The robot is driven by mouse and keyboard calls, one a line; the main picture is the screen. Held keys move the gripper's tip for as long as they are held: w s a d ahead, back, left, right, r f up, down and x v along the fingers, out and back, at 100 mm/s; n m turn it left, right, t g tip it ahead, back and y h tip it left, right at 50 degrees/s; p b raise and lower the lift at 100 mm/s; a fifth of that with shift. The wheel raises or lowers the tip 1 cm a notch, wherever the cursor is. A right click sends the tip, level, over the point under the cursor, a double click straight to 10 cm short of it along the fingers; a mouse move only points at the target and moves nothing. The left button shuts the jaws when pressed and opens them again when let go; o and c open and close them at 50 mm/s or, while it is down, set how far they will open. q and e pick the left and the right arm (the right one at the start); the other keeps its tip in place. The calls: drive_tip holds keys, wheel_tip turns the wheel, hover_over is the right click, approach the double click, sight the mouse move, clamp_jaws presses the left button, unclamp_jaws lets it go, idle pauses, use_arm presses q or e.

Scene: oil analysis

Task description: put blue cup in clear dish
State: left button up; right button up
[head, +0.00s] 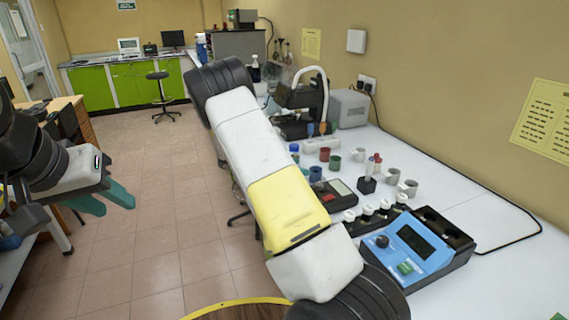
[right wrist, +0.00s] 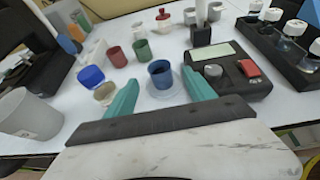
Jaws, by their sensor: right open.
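A dark blue cup (right wrist: 161,76) stands upright between the teal fingers of my right gripper (right wrist: 161,92) in the right wrist view. The gripper is open, with a finger on either side and gaps to the cup. A clear dish (right wrist: 180,95) shows as a faint round rim around the cup's lower part; I cannot tell whether the cup rests on its floor. The blue cup also shows in the head view (head: 315,173), where my right arm hides the gripper. My left gripper (head: 108,201) is open and empty over the floor at the left.
A red cup (right wrist: 117,56) and a green cup (right wrist: 142,49) stand just behind. A bright blue object (right wrist: 90,77) is left of the fingers. A black device (right wrist: 232,78) sits close on the right. A blue meter (head: 413,247) is at the near end of the white bench.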

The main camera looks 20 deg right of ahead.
drive_tip(key=s+a+r+m+t+y, duration=0.1)
drive_tip(key=s+a+r+m+y, duration=0.4)
drive_tip(key=s, duration=0.6)
drive_tip(key=s+a+r+m+t+y, duration=0.2)
drive_tip(key=s+a+r+m+y, duration=0.3)
drive_tip(key=s+r, duration=0.4)
drive_tip(key=s+a+r+m+t+y, duration=0.1)
drive_tip(key=s+a+r+m+y, duration=0.4)
drive_tip(key=s, duration=0.9)
wheel_tip(320, 180, up, 2)
drive_tip(key=a+m, duration=0.1)
drive_tip(key=m, duration=0.2)
drive_tip(key=shift+a+m+t+y, duration=0.3)
drive_tip(key=shift+a, duration=0.1)
drive_tip(key=shift+d, duration=0.1)
